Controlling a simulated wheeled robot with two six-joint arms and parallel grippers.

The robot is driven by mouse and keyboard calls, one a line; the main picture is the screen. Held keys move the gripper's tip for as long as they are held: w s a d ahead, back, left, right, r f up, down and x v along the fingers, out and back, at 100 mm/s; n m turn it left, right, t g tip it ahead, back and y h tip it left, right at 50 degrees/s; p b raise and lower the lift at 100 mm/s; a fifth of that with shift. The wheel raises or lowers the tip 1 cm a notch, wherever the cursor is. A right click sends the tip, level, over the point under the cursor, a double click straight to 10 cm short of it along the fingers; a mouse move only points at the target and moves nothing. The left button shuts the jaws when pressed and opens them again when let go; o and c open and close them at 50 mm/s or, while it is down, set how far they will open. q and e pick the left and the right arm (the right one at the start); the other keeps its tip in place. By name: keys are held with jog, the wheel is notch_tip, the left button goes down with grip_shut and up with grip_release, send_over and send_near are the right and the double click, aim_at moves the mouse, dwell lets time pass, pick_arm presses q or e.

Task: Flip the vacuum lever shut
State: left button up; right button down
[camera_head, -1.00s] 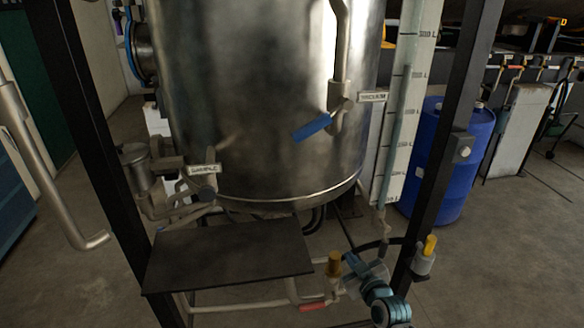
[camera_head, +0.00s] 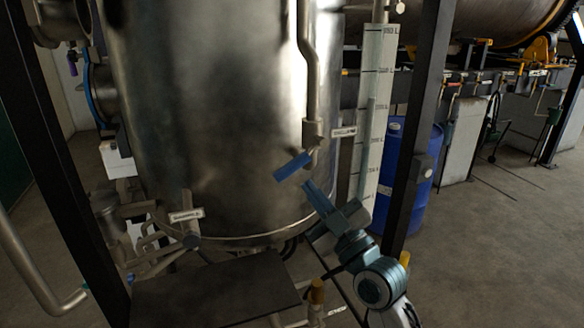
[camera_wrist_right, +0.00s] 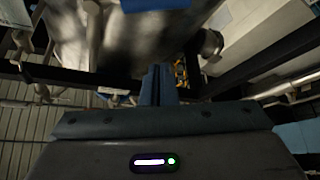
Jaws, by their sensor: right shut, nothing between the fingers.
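The vacuum lever has a blue handle (camera_head: 292,166) on a valve below a vertical steel pipe, in front of the steel tank (camera_head: 210,110). The handle slopes down to the left. A small label (camera_head: 343,132) sits at the right of the valve. My right gripper (camera_head: 308,186) is shut and empty, just below and right of the handle's lower side; I cannot tell if they touch. In the right wrist view the shut fingers (camera_wrist_right: 159,84) point up, with a blue part (camera_wrist_right: 155,5) at the top edge. My left gripper is not in view.
A second valve labelled sample (camera_head: 186,215) is at the lower left of the tank. A dark flat plate (camera_head: 215,290) lies below. Dark frame posts (camera_head: 417,130) stand on both sides. A level gauge (camera_head: 375,110) and blue barrel (camera_head: 422,170) are at the right.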

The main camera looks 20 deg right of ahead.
aim_at(301, 160)
jog(key=p+x, duration=0.5)
jog(key=x, duration=0.5)
jog(key=f, duration=0.1)
jog(key=d+f, duration=0.1)
jog(key=w+f, duration=0.1)
jog(key=shift+d+f, duration=0.2)
jog(key=shift+d, duration=0.2)
jog(key=shift+s, duration=0.1)
